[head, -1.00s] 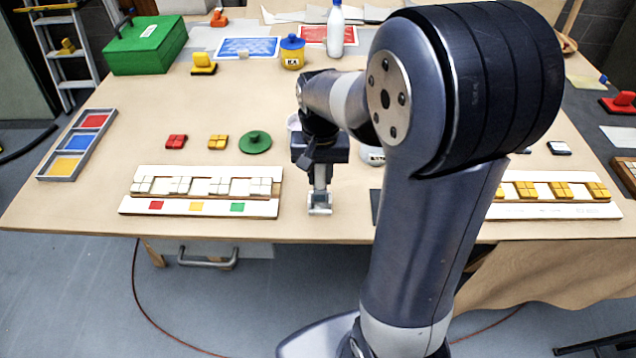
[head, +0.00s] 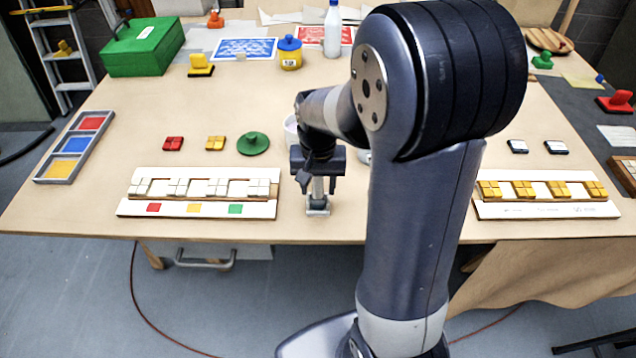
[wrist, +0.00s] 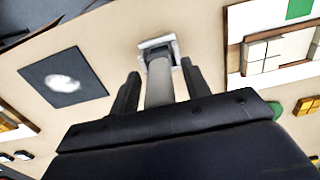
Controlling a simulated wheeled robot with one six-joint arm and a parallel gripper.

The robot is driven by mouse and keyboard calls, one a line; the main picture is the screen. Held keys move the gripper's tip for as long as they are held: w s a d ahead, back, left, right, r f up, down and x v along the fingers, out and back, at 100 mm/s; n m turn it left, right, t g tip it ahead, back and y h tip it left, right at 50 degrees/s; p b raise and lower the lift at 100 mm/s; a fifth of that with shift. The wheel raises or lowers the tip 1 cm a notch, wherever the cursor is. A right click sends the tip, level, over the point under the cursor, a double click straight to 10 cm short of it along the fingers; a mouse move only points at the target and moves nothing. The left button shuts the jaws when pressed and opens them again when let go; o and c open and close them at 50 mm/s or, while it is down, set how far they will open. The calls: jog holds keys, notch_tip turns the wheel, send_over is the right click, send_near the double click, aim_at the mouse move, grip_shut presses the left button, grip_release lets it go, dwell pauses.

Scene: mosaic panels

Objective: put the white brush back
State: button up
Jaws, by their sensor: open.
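The white brush (head: 317,211) has a pale, flat square foot and a grey-white upright handle. It is near the table's front edge, just right of the white panel. In the wrist view, the brush (wrist: 159,43) runs up between the fingers. My gripper (head: 318,188) points down over it. Its jaws (wrist: 160,68) are open, with one dark finger on each side of the handle. I cannot tell whether the foot rests fully on the table. A dark square pad with a white blot (wrist: 62,80) lies beside it; my arm hides this pad in the head view.
The white panel with white tiles (head: 200,190) lies close left of the gripper. A panel with yellow tiles (head: 545,208) is at the right. A green lidded disc (head: 253,143) lies behind left. A three-colour tray (head: 75,146) is at far left. Bare table lies between.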

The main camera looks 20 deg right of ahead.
jog(key=shift+r, duration=0.1)
notch_tip(320, 180, up, 12)
jog(key=shift+r, duration=0.1)
dwell(0.4)
